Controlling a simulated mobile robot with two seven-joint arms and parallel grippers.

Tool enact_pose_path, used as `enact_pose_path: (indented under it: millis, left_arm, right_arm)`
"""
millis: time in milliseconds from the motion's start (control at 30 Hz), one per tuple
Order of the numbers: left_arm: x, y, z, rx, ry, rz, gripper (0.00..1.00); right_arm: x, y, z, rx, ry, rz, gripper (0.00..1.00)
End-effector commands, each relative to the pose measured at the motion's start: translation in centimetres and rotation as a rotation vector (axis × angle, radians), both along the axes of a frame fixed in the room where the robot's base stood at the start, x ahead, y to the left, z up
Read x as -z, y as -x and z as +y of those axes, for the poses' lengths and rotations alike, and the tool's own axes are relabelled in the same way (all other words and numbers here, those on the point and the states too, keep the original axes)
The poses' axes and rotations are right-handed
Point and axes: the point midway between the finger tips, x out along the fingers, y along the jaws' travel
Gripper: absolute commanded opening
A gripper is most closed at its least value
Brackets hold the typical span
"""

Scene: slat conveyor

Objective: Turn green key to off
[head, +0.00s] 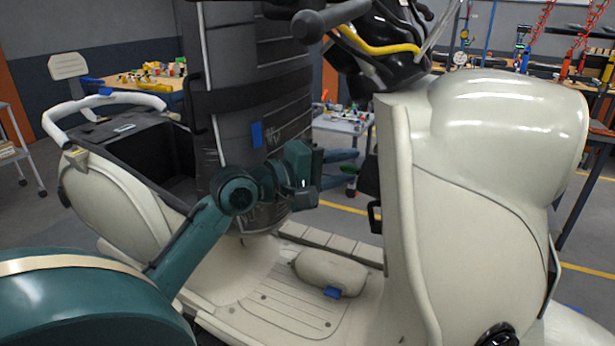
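The cream scooter (407,215) fills the middle and right, with its front shield upright. My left gripper (352,168) comes in from the left above the footboard. Its two teal fingers are spread apart and point right, toward the inner face of the front shield. A black fitting (368,176) sits on that face just beyond the fingertips. A small green patch shows between the fingers; I cannot tell whether it is the key or something behind. No key position can be read. My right gripper is not in view.
A large dark ribbed case (258,90) stands upright behind my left wrist. The black handlebar grip (330,18) hangs above. A rounded cream part (331,272) lies on the footboard (280,312) below. Benches and a cart with small parts stand behind.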

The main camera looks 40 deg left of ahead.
Motion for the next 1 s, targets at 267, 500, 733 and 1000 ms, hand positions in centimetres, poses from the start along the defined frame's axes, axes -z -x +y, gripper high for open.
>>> enact_pose_path:
  millis: [267,500,733,1000]
  left_arm:
    - [0.2,5.4,2.2,-0.001,0.000,0.002,0.34]
    - [-0.2,8.4,3.4,0.000,0.002,0.002,0.34]
    - [-0.4,9.5,3.8,0.001,0.001,0.001,0.34]
    - [-0.5,9.5,3.8,0.001,0.002,0.001,0.34]
  right_arm:
    - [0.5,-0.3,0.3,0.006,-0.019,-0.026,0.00]
    - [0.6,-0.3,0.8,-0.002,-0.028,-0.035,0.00]
    - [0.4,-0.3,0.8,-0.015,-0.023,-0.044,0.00]
    - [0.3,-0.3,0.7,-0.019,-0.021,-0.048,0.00]
